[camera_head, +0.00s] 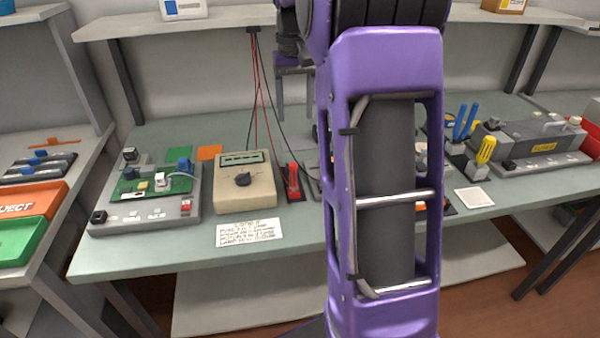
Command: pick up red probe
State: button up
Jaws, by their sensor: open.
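The red probe (292,180) stands upright in a small dark holder on the grey-green bench, just right of a beige meter (243,183). My gripper (296,112) is at the upper middle, its two grey fingers pointing down and apart. It is empty. In the picture it is above the red probe, and the two do not touch. My purple arm link covers the area right of the probe, and part of the bench there is hidden.
Red and black leads hang from a hook (253,30) under the shelf. A green circuit board fixture (148,190) stands left, a label card (249,232) lies in front. Screwdrivers (485,150) and a grey device (535,140) stand right. The bench front edge is mostly clear.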

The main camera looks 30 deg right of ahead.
aim_at(293, 164)
notch_tip(293, 164, down, 12)
jog(key=b, duration=0.2)
jog(key=shift+a+f+b, duration=0.1)
jog(key=shift+b, duration=0.2)
jog(key=f, duration=0.1)
jog(key=f+b, duration=0.1)
jog(key=f, duration=0.3)
jog(key=shift+s+a, duration=0.15)
jog(key=shift+a, duration=0.15)
grip_shut()
